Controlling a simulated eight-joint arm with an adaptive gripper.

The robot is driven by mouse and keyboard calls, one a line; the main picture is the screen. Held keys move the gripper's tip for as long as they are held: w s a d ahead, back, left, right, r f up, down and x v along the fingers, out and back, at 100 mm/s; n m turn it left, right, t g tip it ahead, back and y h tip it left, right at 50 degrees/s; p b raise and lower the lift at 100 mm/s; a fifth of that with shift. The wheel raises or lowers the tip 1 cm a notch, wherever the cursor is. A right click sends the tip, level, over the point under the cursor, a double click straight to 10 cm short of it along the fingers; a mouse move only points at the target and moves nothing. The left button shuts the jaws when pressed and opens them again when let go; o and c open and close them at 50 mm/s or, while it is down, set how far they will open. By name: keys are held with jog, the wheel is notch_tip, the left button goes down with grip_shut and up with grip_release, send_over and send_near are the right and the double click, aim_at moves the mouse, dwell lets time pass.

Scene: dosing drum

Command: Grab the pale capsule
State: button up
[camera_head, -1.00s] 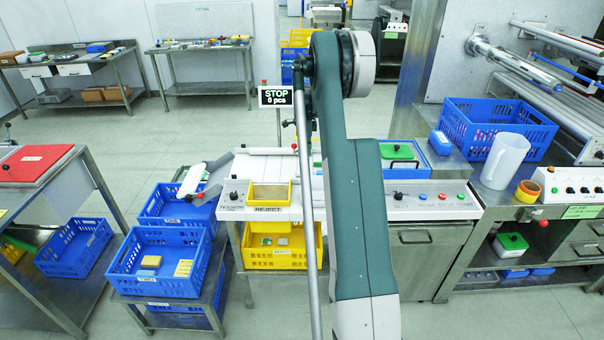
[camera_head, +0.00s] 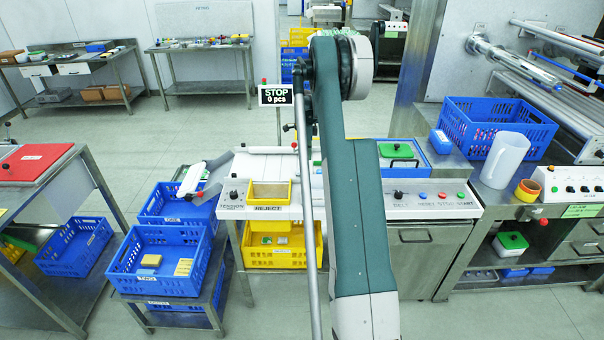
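I cannot make out a pale capsule in the head view. My own arm rises through the middle of the picture and covers part of the dosing machine behind it. My gripper is not visible. The machine's white front panel (camera_head: 432,205) carries a dark knob and several coloured buttons. A small sign (camera_head: 276,95) reads STOP and 0 pcs. A yellow reject tray (camera_head: 270,192) sits at the panel's left part.
A blue crate (camera_head: 112,262) with small yellow items stands at the lower left. Another blue crate (camera_head: 540,130), a white jug (camera_head: 503,160) and an orange-brown roll (camera_head: 528,191) are on the right bench. A yellow bin (camera_head: 262,257) is under the reject tray.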

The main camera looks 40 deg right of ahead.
aim_at(302, 172)
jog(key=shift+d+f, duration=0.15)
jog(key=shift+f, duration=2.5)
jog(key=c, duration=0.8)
